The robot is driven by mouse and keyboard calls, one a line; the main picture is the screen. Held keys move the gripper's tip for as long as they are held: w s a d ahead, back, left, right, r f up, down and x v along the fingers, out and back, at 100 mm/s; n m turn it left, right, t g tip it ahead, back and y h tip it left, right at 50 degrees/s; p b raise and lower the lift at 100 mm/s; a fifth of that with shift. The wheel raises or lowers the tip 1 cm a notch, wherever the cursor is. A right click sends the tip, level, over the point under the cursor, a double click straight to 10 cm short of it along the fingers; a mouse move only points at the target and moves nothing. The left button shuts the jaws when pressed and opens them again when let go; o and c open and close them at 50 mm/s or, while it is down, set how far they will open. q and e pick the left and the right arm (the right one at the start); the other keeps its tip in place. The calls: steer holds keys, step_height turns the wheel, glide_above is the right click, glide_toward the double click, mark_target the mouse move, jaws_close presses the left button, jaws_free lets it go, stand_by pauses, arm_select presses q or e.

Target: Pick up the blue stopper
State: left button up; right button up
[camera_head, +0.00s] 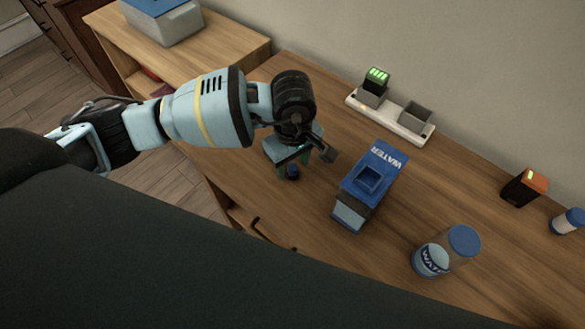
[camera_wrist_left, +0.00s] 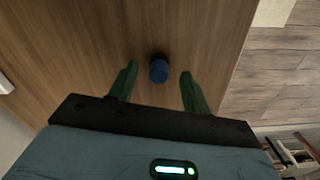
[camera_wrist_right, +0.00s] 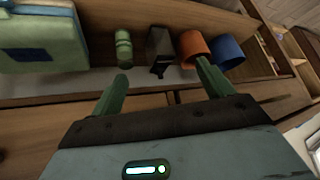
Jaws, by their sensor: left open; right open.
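The blue stopper (camera_head: 292,172) is a small dark blue cylinder on the wooden table, near its front edge. In the left wrist view the stopper (camera_wrist_left: 159,69) lies between and just beyond the green fingertips. My left gripper (camera_head: 294,167) is above the stopper with its fingers pointing down. It is open, as the left wrist view also shows (camera_wrist_left: 157,82). Whether the fingers are level with the stopper I cannot tell. My right gripper (camera_wrist_right: 160,72) is open and empty in the right wrist view, facing shelves with objects.
A blue WATER box (camera_head: 367,186) stands right of my left gripper. A WATER jar (camera_head: 446,253) with a blue lid is further right. A white charging dock (camera_head: 391,117) is at the back. An orange and black block (camera_head: 525,187) and a small blue-capped container (camera_head: 568,221) are at far right.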

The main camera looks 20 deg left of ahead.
arm_select(q)
steer(key=shift+f, duration=0.9)
jaws_close()
steer(key=shift+r, duration=0.15)
